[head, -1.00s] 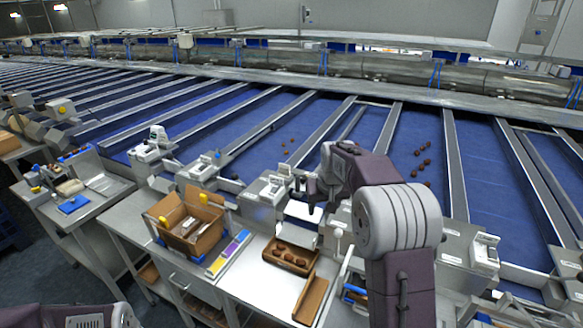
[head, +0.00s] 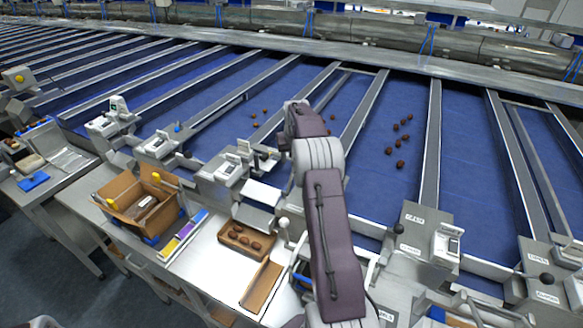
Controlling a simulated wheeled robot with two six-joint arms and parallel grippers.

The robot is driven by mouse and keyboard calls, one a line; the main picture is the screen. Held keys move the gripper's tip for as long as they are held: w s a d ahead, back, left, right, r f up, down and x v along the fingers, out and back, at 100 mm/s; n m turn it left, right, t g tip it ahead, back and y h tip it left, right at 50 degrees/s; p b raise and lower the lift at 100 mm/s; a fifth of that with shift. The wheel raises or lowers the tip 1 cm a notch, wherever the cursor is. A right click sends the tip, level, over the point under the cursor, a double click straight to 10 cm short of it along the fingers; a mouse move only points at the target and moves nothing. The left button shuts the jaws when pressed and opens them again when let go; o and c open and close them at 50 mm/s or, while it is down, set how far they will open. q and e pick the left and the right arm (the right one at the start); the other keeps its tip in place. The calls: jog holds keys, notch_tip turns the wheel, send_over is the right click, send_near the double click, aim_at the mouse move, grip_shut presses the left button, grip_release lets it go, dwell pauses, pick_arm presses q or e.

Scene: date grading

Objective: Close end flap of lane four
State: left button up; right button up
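In the head view, blue belt lanes (head: 372,175) run away from me between metal rails. A pale tilted plate (head: 262,193), which looks like an end flap, sits at the near end of a lane, just left of my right arm. The lane labels are too small to read, so I cannot tell which lane is four. My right arm reaches up the middle of the view, over the lane ends. Its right gripper (head: 271,155) lies near the lane-end housing, partly hidden by the arm, and its fingers are unclear. My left gripper is out of view.
Brown dates (head: 400,163) lie on the belt right of my arm. A date tray (head: 246,241), a narrow tray (head: 262,286) and a cardboard box (head: 147,205) stand on the near bench. Knobbed levers (head: 398,229) stick up by the right lane ends.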

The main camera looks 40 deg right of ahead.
jog(key=p+x, duration=0.1)
jog(key=x, duration=0.2)
jog(key=p+x, duration=0.1)
jog(key=x, duration=0.1)
jog(key=d+p+x, duration=0.1)
jog(key=x, duration=0.2)
jog(key=shift+d+f, duration=0.2)
jog(key=shift+w+a+f, duration=0.1)
jog(key=shift+a+f, duration=0.15)
jog(key=shift+f, duration=0.1)
jog(key=shift+d+f, duration=0.1)
jog(key=shift+d, duration=0.1)
jog(key=shift+c, duration=0.6)
jog(key=shift+w, duration=0.1)
grip_shut()
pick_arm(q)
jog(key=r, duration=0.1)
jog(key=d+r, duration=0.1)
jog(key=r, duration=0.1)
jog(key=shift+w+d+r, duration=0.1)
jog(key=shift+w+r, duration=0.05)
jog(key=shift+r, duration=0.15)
